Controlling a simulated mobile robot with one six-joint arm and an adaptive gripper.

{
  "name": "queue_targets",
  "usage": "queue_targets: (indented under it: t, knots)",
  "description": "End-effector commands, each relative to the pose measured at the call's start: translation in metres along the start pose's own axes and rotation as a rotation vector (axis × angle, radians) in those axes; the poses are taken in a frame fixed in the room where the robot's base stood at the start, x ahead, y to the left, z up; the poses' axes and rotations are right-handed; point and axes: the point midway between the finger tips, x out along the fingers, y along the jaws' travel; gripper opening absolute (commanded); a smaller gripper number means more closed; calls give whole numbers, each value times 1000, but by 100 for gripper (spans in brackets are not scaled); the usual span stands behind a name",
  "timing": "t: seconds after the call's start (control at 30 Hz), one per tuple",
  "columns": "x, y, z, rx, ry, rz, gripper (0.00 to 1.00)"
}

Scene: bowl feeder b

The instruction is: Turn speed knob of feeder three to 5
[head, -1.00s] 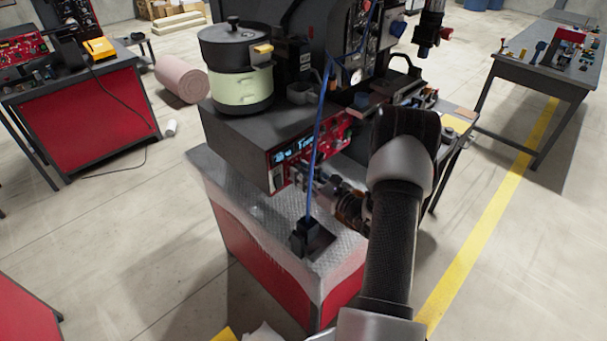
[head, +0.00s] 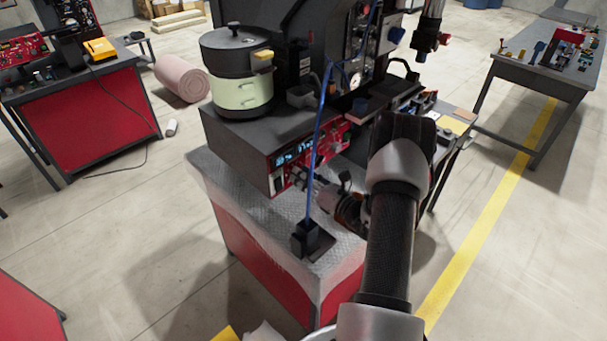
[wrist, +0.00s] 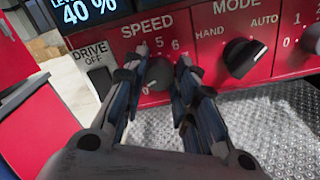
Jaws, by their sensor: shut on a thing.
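The speed knob (wrist: 158,73) is a dark round knob under the word SPEED on the feeder's red panel (wrist: 190,22) in the wrist view. My gripper (wrist: 160,75) has its two fingers on either side of it, shut on it. In the head view my gripper (head: 305,181) reaches the lower part of the red panel (head: 331,140), and the knob is hidden there.
Right of the speed knob is the mode knob (wrist: 243,57), with HAND and AUTO marks. A drive switch (wrist: 100,80) sits at the left, below a display (wrist: 85,12) reading 40 %. A blue cable (head: 318,135) runs down in front of the panel to a black block (head: 305,240).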

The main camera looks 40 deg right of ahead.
Motion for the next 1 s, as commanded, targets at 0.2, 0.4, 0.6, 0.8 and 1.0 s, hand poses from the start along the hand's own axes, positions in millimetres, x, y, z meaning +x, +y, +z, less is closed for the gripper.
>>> queue_targets:
  t: [0.2, 0.4, 0.6, 0.8, 1.0]
  knots:
    - [0, 0, 1, 207, 1, 0, 3]
    - [0, -1, 0, 397, 1, 0, 3]
    - [0, -1, 0, 586, 1, 0, 3]
    - [0, -2, -1, 777, 1, 0, 3]
    - [0, -2, -1, 967, 1, 0, 3]
